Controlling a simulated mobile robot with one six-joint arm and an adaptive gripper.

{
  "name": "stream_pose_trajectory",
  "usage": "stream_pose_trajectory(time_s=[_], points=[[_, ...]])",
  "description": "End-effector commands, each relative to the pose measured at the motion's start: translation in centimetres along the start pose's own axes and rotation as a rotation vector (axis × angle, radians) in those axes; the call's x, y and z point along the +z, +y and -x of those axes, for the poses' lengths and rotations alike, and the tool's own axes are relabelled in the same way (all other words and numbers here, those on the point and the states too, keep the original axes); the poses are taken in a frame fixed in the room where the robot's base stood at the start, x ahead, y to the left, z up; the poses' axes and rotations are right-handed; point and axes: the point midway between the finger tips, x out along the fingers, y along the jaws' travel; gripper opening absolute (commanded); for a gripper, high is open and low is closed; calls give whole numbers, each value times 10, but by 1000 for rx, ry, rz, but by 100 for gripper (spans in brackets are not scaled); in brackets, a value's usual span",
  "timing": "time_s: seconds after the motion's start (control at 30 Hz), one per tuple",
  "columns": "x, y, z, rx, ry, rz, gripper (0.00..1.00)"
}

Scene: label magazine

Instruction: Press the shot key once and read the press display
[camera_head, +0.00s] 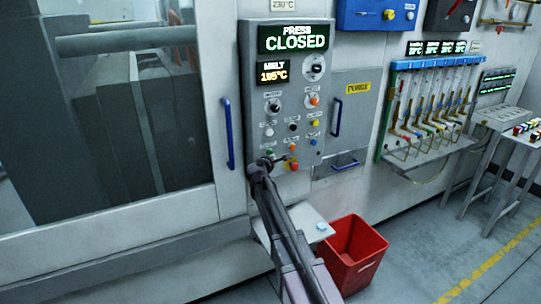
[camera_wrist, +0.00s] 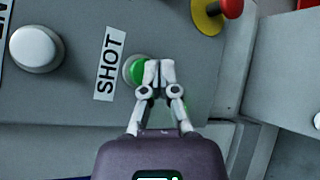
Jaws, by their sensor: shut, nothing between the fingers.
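The press display (camera_head: 296,38) at the top of the grey control panel (camera_head: 250,100) reads "PRESS CLOSED". The shot key is a round green button (camera_wrist: 133,70) beside a white "SHOT" label (camera_wrist: 107,64) in the wrist view. It also shows as a small green spot in the head view (camera_head: 269,153), just above my gripper. My gripper (camera_wrist: 159,66) is shut and empty. Its fingertips overlap the right part of the green key in the wrist view and hide some of it. I cannot tell whether they touch it.
A smaller display (camera_head: 273,73) reads "MELT 195°C". Near the key are a white button (camera_wrist: 37,48) and a red knob (camera_wrist: 231,8) on a yellow base. A blue door handle (camera_head: 228,133) stands left of the panel. A red bin (camera_head: 352,262) stands on the floor below.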

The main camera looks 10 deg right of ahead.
Motion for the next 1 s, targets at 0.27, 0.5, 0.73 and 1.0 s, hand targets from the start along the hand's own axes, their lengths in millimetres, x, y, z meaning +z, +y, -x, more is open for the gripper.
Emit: stream_pose_trajectory(time_s=[0.27,0.5,0.73,1.0], points=[[-4,4,-5,0,0,0,0],[-4,4,-4,0,0,0,0],[-4,4,-5,0,0,0,0],[-5,5,-6,0,0,0,0]])
